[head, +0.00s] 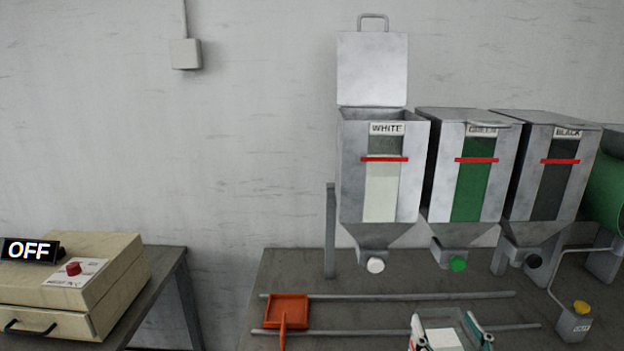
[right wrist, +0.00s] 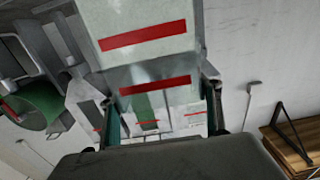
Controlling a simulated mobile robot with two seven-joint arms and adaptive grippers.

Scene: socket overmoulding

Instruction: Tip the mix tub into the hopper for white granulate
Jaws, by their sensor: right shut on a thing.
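The hopper for white granulate (head: 352,185) stands on the bench, labelled WHITE, with its lid (head: 372,70) raised open. Its window shows pale granulate up to about the red line. My right gripper (head: 447,328) is at the bottom edge of the head view, low in front of the hoppers and right of the white one. It is shut on a clear tub, the mix tub (head: 462,330), with something white showing at it. In the right wrist view the tub (right wrist: 155,72) shows red lines on its walls between the fingers. Its contents are unclear. My left gripper is out of view.
Closed green (head: 432,185) and black (head: 515,185) hoppers stand right of the white one. Two rails cross the bench, with an orange tray (head: 288,310) at their left. A small yellow-capped canister (head: 573,323) stands at right. A beige machine (head: 75,285) reads OFF at left.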

